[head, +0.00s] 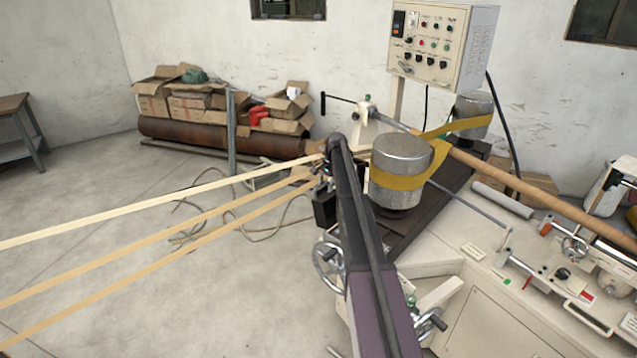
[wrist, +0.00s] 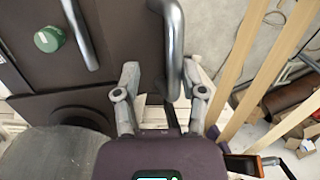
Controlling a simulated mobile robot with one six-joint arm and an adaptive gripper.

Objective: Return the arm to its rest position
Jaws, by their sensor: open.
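My gripper (wrist: 162,82) shows in the wrist view with its two grey fingers spread apart. A curved grey handle (wrist: 175,50) reaches down between the fingertips, nearer the right one. I cannot tell whether either finger touches it. The handle stands in front of a dark brown panel (wrist: 125,30), which also carries a green round knob (wrist: 48,39) and a second grey bar (wrist: 80,35). I cannot make out my gripper with certainty in the head view. A long dark bar with a purple lower part (head: 375,305) fills the middle there.
A silver drum (head: 402,157) with a yellow belt (head: 398,181) stands close right of the dark bar. A control box (head: 442,45) stands behind, a long tube (head: 540,192) at right. Open floor (head: 85,190) lies at left.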

